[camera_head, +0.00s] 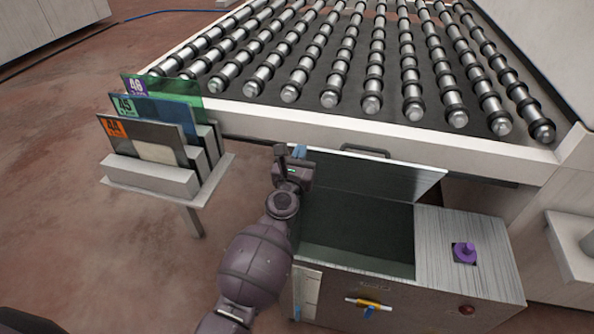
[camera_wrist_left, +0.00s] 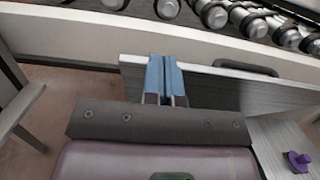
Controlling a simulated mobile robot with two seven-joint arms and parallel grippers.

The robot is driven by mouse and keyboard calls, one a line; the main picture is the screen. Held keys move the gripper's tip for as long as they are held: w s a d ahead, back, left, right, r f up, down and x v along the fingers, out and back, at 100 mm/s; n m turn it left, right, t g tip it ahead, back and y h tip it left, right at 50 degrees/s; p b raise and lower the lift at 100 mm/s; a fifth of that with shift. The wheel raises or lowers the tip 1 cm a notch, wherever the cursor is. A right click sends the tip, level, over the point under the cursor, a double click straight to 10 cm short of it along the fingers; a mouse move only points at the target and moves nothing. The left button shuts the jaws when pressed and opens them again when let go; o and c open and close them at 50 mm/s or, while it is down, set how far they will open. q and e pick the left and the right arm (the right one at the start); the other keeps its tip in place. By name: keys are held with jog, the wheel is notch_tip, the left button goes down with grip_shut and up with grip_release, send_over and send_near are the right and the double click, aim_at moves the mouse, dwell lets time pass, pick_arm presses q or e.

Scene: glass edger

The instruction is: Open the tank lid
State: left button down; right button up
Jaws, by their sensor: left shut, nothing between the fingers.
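The tank (camera_head: 360,240) is a metal box in front of the roller conveyor. Its lid (camera_head: 385,178) stands raised at the back edge, tilted up, so the dark inside of the tank shows. A dark handle (camera_head: 365,150) is at the lid's top edge; it also shows in the left wrist view (camera_wrist_left: 245,68). My left gripper (camera_head: 297,152) is at the lid's upper left corner. Its blue fingers (camera_wrist_left: 165,80) are shut together with nothing between them, overlapping the lid's edge in the left wrist view. Contact cannot be told. My right gripper is not in view.
The roller conveyor (camera_head: 370,122) lies close behind the lid. A rack (camera_head: 150,175) with several labelled glass panels stands at the left. A purple knob (camera_head: 464,252), a yellow-and-blue valve (camera_head: 368,305) and a red button (camera_head: 467,309) are on the tank. Open floor lies at the left.

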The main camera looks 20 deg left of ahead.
pick_arm(q)
jog(key=w+r, duration=0.3)
jog(key=w, duration=0.4)
jog(key=shift+w+r, duration=0.15)
jog(key=shift+w, duration=0.15)
jog(key=shift+s, duration=0.15)
jog(key=s+f+p, duration=0.1)
jog(key=s, duration=0.9)
jog(key=shift+s+f, duration=0.25)
